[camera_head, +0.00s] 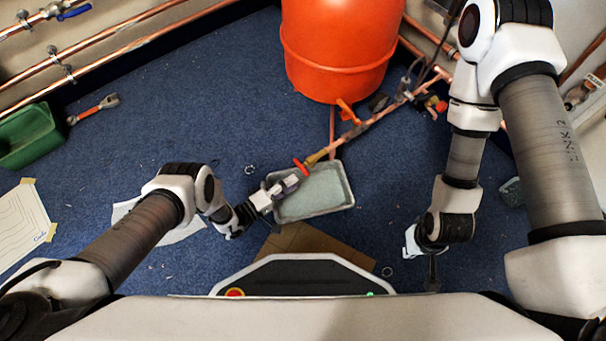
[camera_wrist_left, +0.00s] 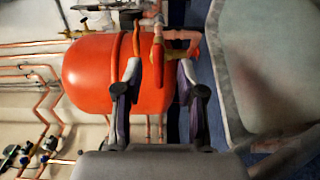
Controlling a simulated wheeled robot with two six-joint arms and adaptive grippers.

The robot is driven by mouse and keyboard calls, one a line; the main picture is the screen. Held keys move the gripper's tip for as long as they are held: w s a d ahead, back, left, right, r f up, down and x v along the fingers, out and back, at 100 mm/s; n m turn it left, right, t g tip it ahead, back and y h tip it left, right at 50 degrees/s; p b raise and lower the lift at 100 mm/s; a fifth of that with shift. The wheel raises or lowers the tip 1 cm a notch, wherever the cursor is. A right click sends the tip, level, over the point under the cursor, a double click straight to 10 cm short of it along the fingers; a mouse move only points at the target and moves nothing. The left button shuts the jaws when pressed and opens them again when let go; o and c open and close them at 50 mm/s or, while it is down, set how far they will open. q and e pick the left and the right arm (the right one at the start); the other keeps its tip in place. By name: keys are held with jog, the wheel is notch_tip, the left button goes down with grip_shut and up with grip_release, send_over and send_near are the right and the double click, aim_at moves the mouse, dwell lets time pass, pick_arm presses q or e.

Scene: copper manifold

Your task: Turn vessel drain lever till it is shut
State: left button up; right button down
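The orange vessel (camera_head: 340,45) stands at the top of the head view and also shows in the left wrist view (camera_wrist_left: 90,72). A copper pipe (camera_head: 375,118) slopes down to a brass valve (camera_head: 317,157) with a red-orange lever (camera_head: 301,167).
A grey tray (camera_head: 335,201) lies under the valve and fills the right of the wrist view (camera_wrist_left: 225,75). Cardboard (camera_head: 310,240) lies in front. A green bin (camera_head: 30,135) stands at left. Blue floor between is mostly clear.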

pick_arm(q)
jog(key=v, duration=0.5)
jog(key=shift+s+a, duration=0.2)
jog(key=shift+a, duration=0.05)
